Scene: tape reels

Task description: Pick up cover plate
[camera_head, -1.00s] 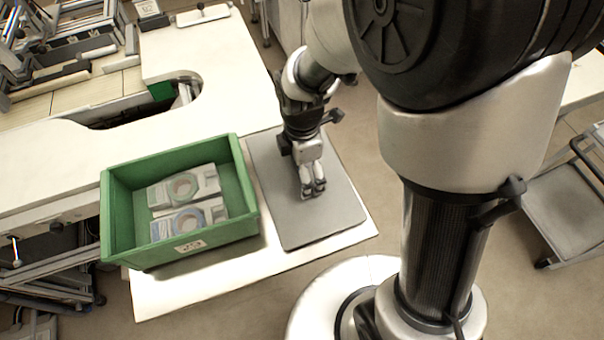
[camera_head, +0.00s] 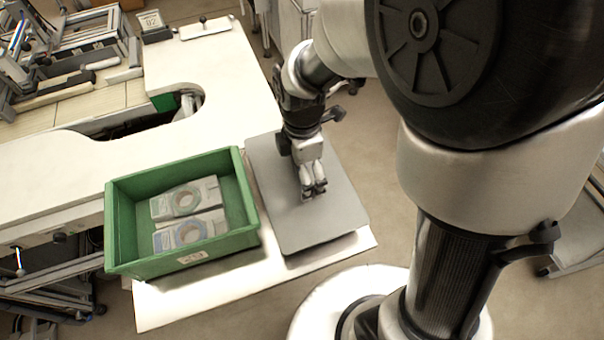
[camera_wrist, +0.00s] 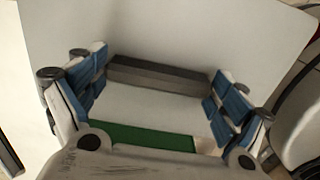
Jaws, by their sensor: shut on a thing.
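My gripper (camera_head: 314,189) points down over the grey mat (camera_head: 322,226) on the white table. In the wrist view, my gripper (camera_wrist: 160,100) has blue-padded fingers on either side of a piece with a dark grey bar (camera_wrist: 158,76), a pale face and a green strip (camera_wrist: 150,136). I take this piece to be the cover plate; the fingers are shut on it. In the head view the fingers hide most of it, and I cannot tell its height above the mat.
A green bin (camera_head: 122,222) left of the mat holds two grey parts with round openings (camera_head: 186,202). A white plate with a black knob (camera_head: 206,28) lies at the table's back. The mat is clear around my gripper.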

